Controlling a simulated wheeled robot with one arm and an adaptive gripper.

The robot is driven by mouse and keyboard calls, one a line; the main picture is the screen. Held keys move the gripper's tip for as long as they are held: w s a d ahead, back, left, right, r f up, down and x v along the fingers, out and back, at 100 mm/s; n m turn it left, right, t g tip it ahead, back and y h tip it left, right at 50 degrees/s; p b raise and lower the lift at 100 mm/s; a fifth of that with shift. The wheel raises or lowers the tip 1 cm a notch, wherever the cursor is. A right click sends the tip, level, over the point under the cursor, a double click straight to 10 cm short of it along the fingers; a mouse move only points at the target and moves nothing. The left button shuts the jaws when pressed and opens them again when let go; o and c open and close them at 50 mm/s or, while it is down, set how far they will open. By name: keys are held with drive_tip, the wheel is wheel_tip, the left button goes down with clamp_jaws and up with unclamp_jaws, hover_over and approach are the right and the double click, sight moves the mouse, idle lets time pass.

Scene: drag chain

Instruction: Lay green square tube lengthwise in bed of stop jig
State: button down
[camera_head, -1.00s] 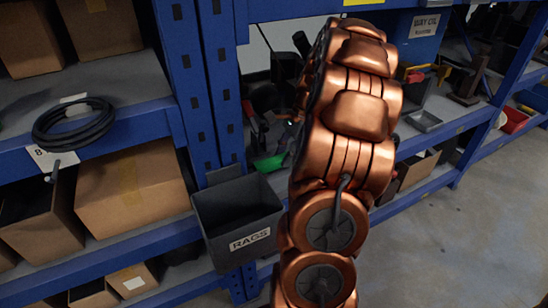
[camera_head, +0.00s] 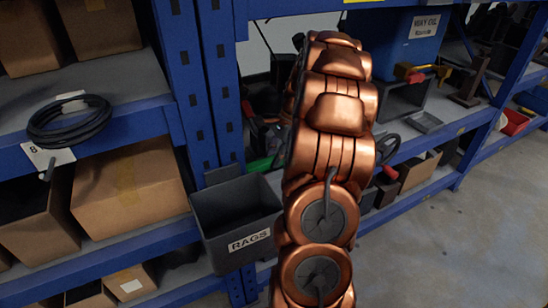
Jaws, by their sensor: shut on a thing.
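A green piece (camera_head: 260,164) shows low beside the left edge of my copper-coloured arm. The arm covers part of it, and I cannot tell whether it is the green square tube or whether anything holds it. My gripper cannot be made out; my raised arm fills the middle of the view and hides what lies behind it. I cannot make out the stop jig.
A blue rack post (camera_head: 200,90) stands left of my arm. A grey RAGS bin (camera_head: 237,222) hangs beside it. A coiled black cable (camera_head: 68,122) lies on the left shelf. A blue WAY OIL box (camera_head: 412,45) stands behind right. The floor (camera_head: 450,255) at right is clear.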

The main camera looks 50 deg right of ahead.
drive_tip(key=shift+f, duration=0.3)
drive_tip(key=c, duration=0.9)
unclamp_jaws()
drive_tip(key=shift+f, duration=0.15)
drive_tip(key=shift+o, duration=0.2)
drive_tip(key=p+v, duration=0.1)
drive_tip(key=v, duration=0.5)
drive_tip(key=shift+a+r, duration=0.1)
drive_tip(key=shift+r, duration=0.15)
drive_tip(key=s+d, duration=0.1)
drive_tip(key=d, duration=0.2)
drive_tip(key=s+d+p, duration=0.1)
drive_tip(key=d, duration=0.3)
drive_tip(key=s+d, duration=0.1)
drive_tip(key=d, duration=0.2)
drive_tip(key=shift+s+d+f, duration=0.2)
drive_tip(key=shift+s, duration=0.05)
drive_tip(key=shift+s+d+p, duration=0.2)
drive_tip(key=shift+d+p, duration=0.1)
drive_tip(key=shift+d, duration=0.1)
